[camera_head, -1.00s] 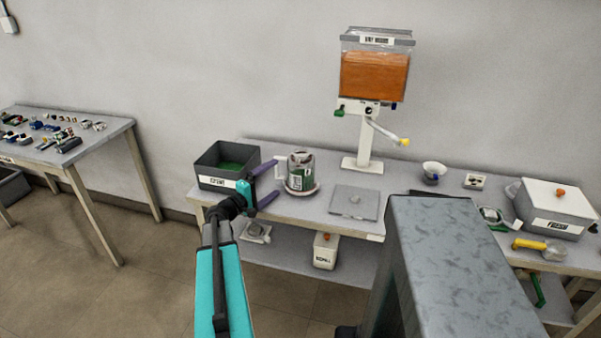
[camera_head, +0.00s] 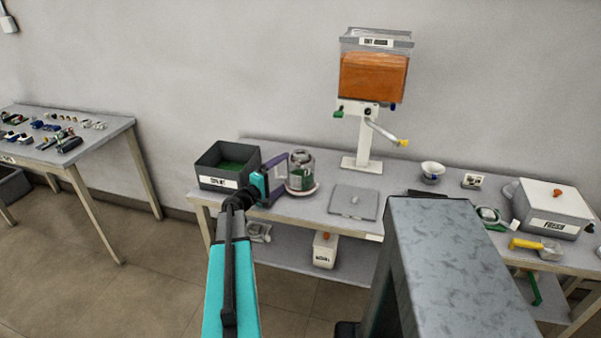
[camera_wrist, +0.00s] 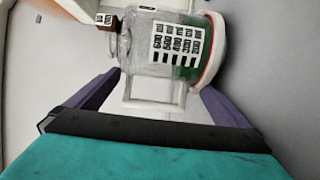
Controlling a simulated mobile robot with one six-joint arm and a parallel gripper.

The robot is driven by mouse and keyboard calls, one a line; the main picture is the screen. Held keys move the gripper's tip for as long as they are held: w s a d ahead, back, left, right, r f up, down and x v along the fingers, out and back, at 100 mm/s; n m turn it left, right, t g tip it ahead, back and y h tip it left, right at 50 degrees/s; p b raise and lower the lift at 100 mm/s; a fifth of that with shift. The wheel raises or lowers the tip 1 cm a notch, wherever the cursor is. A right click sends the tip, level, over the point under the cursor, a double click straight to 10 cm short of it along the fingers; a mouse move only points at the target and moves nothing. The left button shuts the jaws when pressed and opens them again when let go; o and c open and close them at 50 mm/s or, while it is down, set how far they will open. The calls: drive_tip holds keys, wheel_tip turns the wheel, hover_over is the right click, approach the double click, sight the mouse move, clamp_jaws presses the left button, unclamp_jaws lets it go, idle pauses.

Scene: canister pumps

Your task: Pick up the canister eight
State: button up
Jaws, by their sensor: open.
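The canister (camera_head: 301,170) is a clear vessel with green content low inside and a white base. It stands upright on the table, between the dark bin and the grey plate. In the wrist view the canister (camera_wrist: 165,50) lies sideways in the picture, with a label of printed numbers and a white handle towards me. I cannot read an eight on it. My gripper (camera_head: 280,175) is open at the canister's left side. In the wrist view its purple fingers (camera_wrist: 155,95) reach either side of the handle, with a gap left between them.
A dark bin (camera_head: 207,171) with green content stands just left of my gripper. A dispenser with an orange-filled hopper (camera_head: 372,75) stands behind to the right. A grey plate (camera_head: 353,203) lies right of the canister. A white-lidded box (camera_head: 552,222) labelled FRESH is far right.

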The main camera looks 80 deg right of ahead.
drive_tip(key=shift+c, duration=0.4)
drive_tip(key=c, duration=0.8)
drive_tip(key=shift+o, duration=0.2)
drive_tip(key=shift+r, duration=0.2)
drive_tip(key=s+a+r, duration=0.1)
drive_tip(key=a+r, duration=0.1)
drive_tip(key=a, duration=0.4)
drive_tip(key=s+a+r, duration=0.2)
drive_tip(key=a, duration=0.5)
drive_tip(key=shift+s+r, duration=0.2)
drive_tip(key=shift+r, duration=0.2)
drive_tip(key=p, duration=0.2)
drive_tip(key=shift+s+a+r+p, duration=0.1)
drive_tip(key=shift+a+p, duration=0.25)
drive_tip(key=a+p, duration=0.1)
drive_tip(key=p, duration=0.3)
drive_tip(key=shift+s+a+p, duration=0.1)
drive_tip(key=shift+p, duration=0.3)
